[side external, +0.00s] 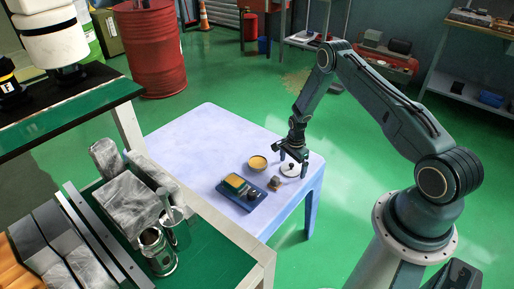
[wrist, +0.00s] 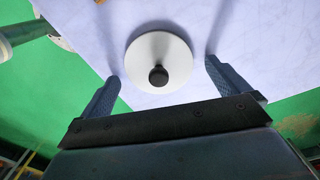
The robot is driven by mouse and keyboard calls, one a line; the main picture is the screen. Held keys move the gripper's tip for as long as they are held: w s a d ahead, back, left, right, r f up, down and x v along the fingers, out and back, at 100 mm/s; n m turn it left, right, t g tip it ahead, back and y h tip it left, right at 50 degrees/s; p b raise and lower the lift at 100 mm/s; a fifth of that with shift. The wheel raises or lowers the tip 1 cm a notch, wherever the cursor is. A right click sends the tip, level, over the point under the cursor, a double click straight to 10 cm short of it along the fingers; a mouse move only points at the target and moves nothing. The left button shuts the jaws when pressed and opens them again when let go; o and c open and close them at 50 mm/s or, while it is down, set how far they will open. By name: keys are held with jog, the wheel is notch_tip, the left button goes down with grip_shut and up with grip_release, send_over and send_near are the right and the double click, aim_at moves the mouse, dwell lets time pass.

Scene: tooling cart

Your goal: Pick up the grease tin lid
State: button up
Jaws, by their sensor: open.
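The grease tin lid is a round white disc (wrist: 145,66) with a black knob at its centre, lying on the pale lavender table. In the side external view the lid (side external: 291,170) sits near the table's right edge, partly hidden by my gripper. My gripper (side external: 293,166) is over the lid, pointing down, with its fingers apart. In the wrist view the open fingers of my gripper (wrist: 161,80) stand on either side of the lid's near part, with nothing held between them. I cannot tell the exact height of the fingertips over the table.
A metal cart with grey blocks and canisters (side external: 158,252) stands in front. The table's far left is clear.

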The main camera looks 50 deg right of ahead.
jog(key=c, duration=1)
jog(key=shift+r, duration=0.2)
notch_tip(320, 180, up, 20)
jog(key=shift+f, duration=0.2)
jog(key=shift+w, duration=0.1)
dwell(0.6)
jog(key=w+a+f, duration=0.2)
jog(key=w+f, duration=0.1)
jog(key=w, duration=0.1)
jog(key=w+a+f, duration=0.2)
jog(key=w+f, duration=0.2)
jog(key=w+a+f, duration=0.2)
jog(key=w+f, duration=0.1)
jog(key=shift+w+a+f, duration=0.25)
jog(key=shift+w+f, duration=0.05)
jog(key=shift+w, duration=0.1)
